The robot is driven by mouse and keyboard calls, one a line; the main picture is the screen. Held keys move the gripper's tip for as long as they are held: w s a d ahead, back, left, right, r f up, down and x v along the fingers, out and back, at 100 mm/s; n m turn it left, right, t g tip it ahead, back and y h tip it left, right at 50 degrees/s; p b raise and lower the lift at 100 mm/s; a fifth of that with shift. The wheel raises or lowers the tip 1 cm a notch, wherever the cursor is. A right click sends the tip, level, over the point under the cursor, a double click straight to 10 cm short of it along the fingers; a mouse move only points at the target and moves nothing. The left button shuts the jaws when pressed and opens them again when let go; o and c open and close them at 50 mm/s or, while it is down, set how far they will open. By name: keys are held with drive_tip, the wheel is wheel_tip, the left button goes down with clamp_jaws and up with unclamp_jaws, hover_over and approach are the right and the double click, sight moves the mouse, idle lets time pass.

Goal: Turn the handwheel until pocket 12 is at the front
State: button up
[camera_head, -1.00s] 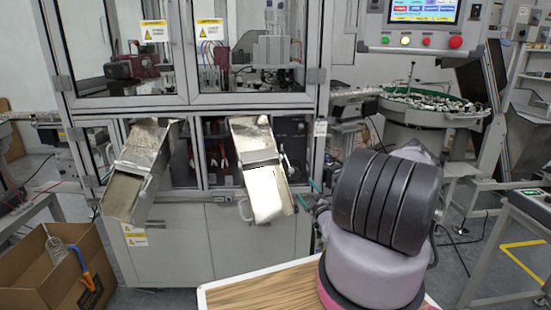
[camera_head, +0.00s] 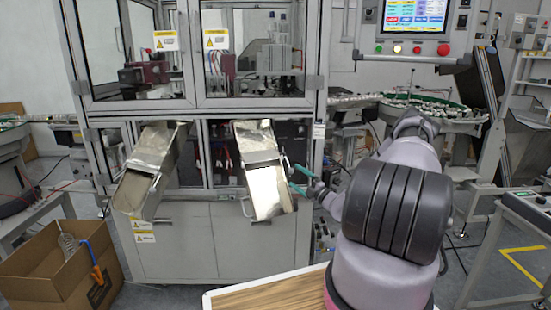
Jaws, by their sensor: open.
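My gripper (camera_head: 293,177) is small in the view, at the end of my arm, beside the right edge of the right metal chute (camera_head: 262,155). Its two teal fingers are spread apart, with nothing visible between them. I cannot tell whether they touch the chute. I cannot make out a handwheel or any numbered pocket; my arm covers part of the area right of the machine.
A second metal chute (camera_head: 150,165) slopes from the glazed machine cabinet (camera_head: 180,240). A control panel (camera_head: 415,48) hangs at upper right, above a green-rimmed bowl of parts (camera_head: 435,105). A cardboard box (camera_head: 35,285) stands at lower left. A wooden tabletop (camera_head: 270,293) is at the front.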

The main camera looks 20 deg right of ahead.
drive_tip(key=s+a+r+n+g+y, duration=0.3)
drive_tip(key=a+r+n+g+y, duration=0.3)
drive_tip(key=a+r+n, duration=0.5)
drive_tip(key=shift+s+r+n+g, duration=0.15)
drive_tip(key=shift+r+n+g, duration=0.5)
drive_tip(key=shift+n+g, duration=0.6)
